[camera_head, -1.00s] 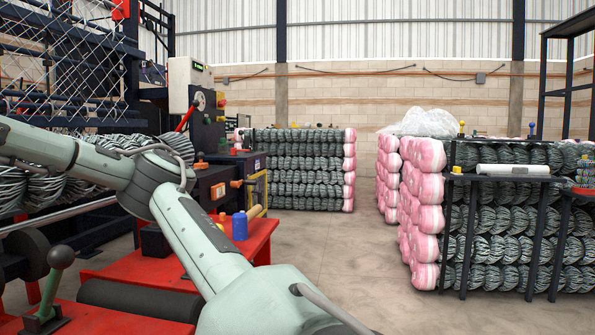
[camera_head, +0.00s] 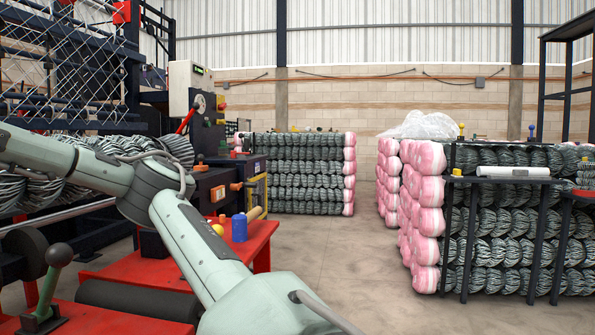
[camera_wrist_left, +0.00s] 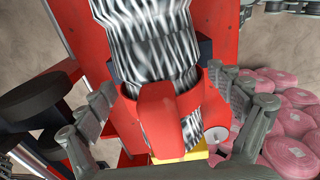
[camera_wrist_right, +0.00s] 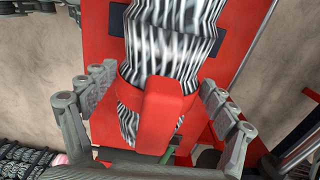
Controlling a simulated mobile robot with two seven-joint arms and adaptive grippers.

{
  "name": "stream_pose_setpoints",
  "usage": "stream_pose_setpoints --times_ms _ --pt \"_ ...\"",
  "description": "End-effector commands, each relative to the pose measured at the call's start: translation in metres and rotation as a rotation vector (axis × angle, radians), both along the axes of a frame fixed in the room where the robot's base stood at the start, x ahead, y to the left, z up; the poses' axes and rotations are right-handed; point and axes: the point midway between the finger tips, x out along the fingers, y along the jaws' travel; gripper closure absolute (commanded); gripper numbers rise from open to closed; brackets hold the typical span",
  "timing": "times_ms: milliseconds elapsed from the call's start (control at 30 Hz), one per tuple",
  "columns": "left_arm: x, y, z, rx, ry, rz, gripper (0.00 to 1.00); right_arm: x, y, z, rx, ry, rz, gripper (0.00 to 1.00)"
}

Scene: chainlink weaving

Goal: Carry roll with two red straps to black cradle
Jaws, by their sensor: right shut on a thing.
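The roll is grey-and-white mesh with red straps; it shows in the left wrist view (camera_wrist_left: 150,45) and the right wrist view (camera_wrist_right: 172,38), one strap in each. My left gripper (camera_wrist_left: 166,90) has its fingers spread on both sides of one red strap (camera_wrist_left: 165,120), with gaps visible. In the head view the roll and both grippers are out of sight.
A red bench (camera_head: 262,236) with a blue cylinder (camera_head: 239,228) stands beside the machine. A black roller (camera_head: 135,299) and a green lever (camera_head: 50,285) are at the lower left. Stacked mesh rolls (camera_head: 300,170) stand behind. Bare floor (camera_head: 345,255) lies in the middle.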

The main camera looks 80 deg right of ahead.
Motion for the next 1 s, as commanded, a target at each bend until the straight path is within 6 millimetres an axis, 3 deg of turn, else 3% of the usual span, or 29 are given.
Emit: stream_pose_setpoints --times_ms 267,300,367,1000 --pt "0.0 0.0002 -0.001 0.001 0.002 0.0 0.0 -0.0009 0.0002 0.0015 0.002 0.0 0.0 0.74" --pt "-0.0003 0.0003 -0.0041 0.004 0.007 -0.001 0.0 -0.0012 0.0 -0.0016 -0.001 0.005 0.0 0.1" --pt "-0.0003 0.0003 -0.0039 0.004 0.006 -0.001 0.0 -0.0012 0.0 -0.0015 -0.001 0.005 0.001 0.02" --pt "0.0 0.0001 -0.0017 0.002 0.003 0.0 0.0 -0.0005 0.0 0.0 0.0 0.001 0.0 0.0"
